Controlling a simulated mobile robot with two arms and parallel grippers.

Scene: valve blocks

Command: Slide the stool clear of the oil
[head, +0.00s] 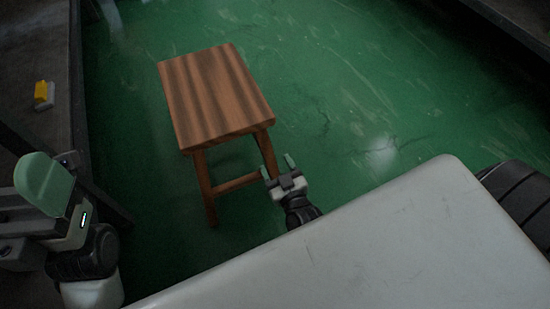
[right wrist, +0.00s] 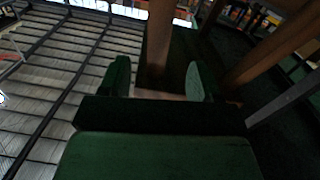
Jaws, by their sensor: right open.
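The wooden stool (head: 216,95) stands upright on the green floor, with a striped brown seat. My right gripper (head: 277,167) is open, low beside the stool's near right leg (head: 266,150). In the right wrist view a brown leg (right wrist: 160,38) shows just ahead, in line with the gap between the green fingers (right wrist: 158,80); I cannot tell whether they touch it. My left gripper (head: 45,184) is at the left edge, away from the stool; its jaw opening is unclear. The oil is not clearly distinguishable; a pale shiny patch (head: 381,151) on the floor may be only a reflection.
Green floor (head: 400,85) is clear to the right of and behind the stool. A dark raised edge (head: 76,90) runs along the left. A small yellow and white object (head: 43,95) lies beyond it. Another dark edge (head: 510,25) is at the upper right.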

